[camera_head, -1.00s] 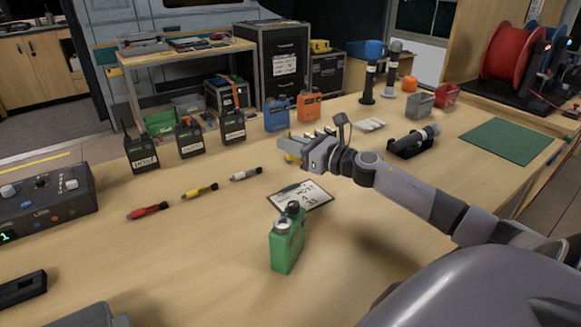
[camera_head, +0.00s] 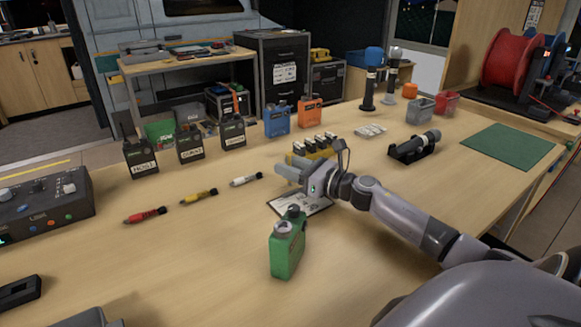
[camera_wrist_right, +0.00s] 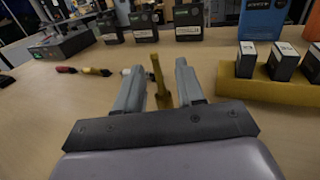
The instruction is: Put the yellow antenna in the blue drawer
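The yellow antenna (camera_head: 199,194) lies on the table between a red one and a white one; it also shows small in the right wrist view (camera_wrist_right: 97,72). My right gripper (camera_head: 282,173) is above the table, right of the white antenna and behind the green bottle-like unit. In the wrist view its fingers (camera_wrist_right: 160,66) are apart. A narrow dark-yellow upright thing (camera_wrist_right: 160,82) shows between them, with gaps on both sides; I cannot tell what it is. I cannot make out a blue drawer. My left gripper is not clearly seen.
The green unit (camera_head: 287,245) stands near my right gripper by a note card (camera_head: 312,207). A yellow holder with dark blocks (camera_wrist_right: 262,88) is close on the right. Several radios (camera_head: 190,146) stand behind the antennas. The front middle of the table is clear.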

